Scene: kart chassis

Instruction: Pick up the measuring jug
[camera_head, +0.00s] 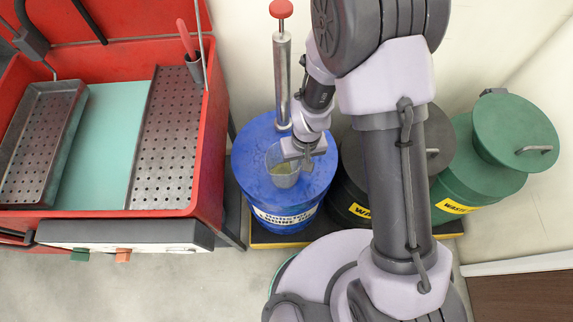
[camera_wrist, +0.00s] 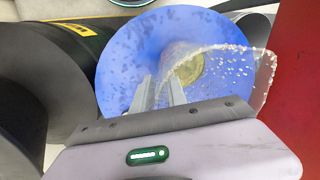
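The measuring jug (camera_head: 283,178) is a clear, speckled vessel at the top of the blue drum (camera_head: 255,180) in the head view. I cannot tell whether it touches the lid. In the wrist view the jug (camera_wrist: 225,75) is just right of my fingers, with a yellowish patch showing through it. My gripper (camera_head: 303,151) is right against the jug's right side. In the wrist view the two fingers (camera_wrist: 160,94) are close together with a narrow gap. Whether a part of the jug is between them is unclear.
A metal pump with a red knob (camera_head: 281,10) stands up from the blue drum. A dark drum (camera_head: 350,195) and a green waste drum (camera_head: 465,160) stand to the right. A red parts washer (camera_head: 215,130) with trays is on the left. Bare floor lies in front.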

